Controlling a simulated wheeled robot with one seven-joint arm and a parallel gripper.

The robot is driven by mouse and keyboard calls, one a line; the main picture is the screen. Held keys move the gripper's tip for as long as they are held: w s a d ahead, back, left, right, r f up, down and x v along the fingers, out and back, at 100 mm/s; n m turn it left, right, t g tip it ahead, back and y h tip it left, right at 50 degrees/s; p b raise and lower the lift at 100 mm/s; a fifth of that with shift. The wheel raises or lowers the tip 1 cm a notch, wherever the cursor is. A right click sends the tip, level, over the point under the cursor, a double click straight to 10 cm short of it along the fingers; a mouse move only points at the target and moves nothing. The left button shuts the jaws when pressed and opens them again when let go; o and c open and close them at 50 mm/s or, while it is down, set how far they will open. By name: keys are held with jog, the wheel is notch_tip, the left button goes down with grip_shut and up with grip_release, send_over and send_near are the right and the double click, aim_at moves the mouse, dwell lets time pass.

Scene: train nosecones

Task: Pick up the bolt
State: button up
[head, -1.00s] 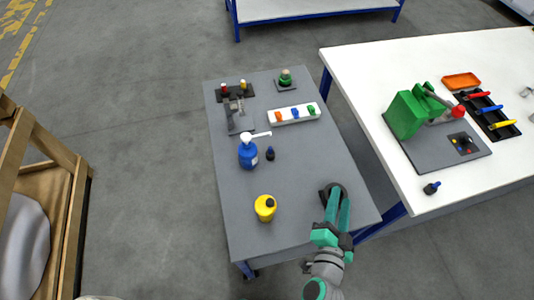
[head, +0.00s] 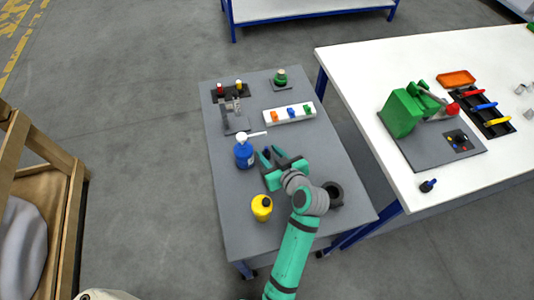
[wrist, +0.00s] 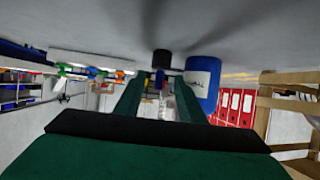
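In the wrist view, which is upside down, a small bolt (wrist: 161,59) with a dark base hangs from the table surface at the top of the picture. My gripper (wrist: 160,80) is open, with its two green fingers on either side of the bolt's line; I cannot tell whether they touch it. In the head view my gripper (head: 271,155) is low over the grey table, right of the blue pump bottle, and largely hides the bolt. A similar dark and blue bolt (head: 428,186) stands on the white table.
The blue pump bottle (head: 244,154) stands close beside my gripper; it also shows in the wrist view (wrist: 203,80). A yellow container (head: 262,207) is nearer the front. A white holder (head: 290,113) with coloured pieces lies farther back. A black ring (head: 334,194) lies by my arm.

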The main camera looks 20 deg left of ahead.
aim_at(262, 150)
jog(key=shift+x, duration=3.25)
jog(key=shift+r, duration=0.1)
jog(key=shift+c, duration=0.6)
grip_shut()
